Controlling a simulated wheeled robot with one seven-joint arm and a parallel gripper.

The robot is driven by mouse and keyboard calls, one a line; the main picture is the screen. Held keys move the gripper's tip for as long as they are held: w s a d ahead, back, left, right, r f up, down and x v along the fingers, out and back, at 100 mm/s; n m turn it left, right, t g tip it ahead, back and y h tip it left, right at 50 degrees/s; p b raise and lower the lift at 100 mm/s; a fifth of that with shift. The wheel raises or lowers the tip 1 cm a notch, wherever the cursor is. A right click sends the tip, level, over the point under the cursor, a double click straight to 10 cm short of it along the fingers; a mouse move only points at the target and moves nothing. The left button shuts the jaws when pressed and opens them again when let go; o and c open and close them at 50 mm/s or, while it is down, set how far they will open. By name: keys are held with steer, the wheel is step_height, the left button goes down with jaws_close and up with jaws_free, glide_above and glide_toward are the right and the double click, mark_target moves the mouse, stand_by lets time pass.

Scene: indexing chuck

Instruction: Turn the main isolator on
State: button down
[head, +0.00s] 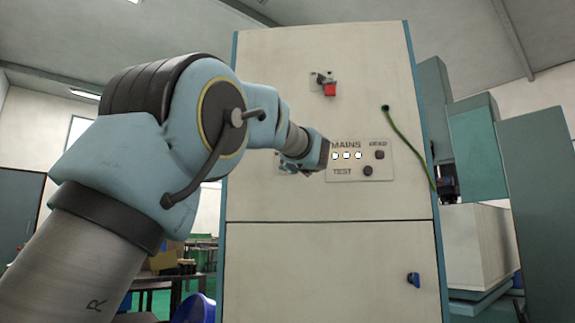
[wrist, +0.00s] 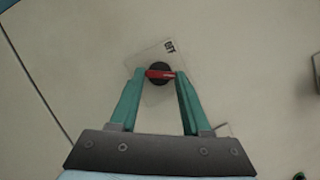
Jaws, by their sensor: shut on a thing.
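The main isolator is a red bar handle (wrist: 160,74) on a round black base, mounted on a pale plate (wrist: 158,96) in the wrist view. The lettering on the plate is small and tilted; I cannot read it surely. The handle lies nearly level across the wrist picture. My gripper (wrist: 160,76) has its two teal fingers on either end of the handle and is shut on it. In the head view my gripper (head: 318,156) is up against the cabinet front, left of the MAINS panel, and my arm hides most of the isolator.
The tall cream cabinet (head: 330,265) has a MAINS panel (head: 361,161) with three lit white lamps and dark buttons. A red device (head: 330,89) sits higher up. A green cable (head: 405,145) hangs at right.

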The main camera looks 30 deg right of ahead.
steer(key=shift+f, duration=0.1)
steer(key=shift+c, duration=1.8)
jaws_free()
steer(key=b+v, duration=0.3)
steer(key=v, duration=0.7)
steer(key=shift+s, duration=0.35)
steer(key=shift+a, duration=0.1)
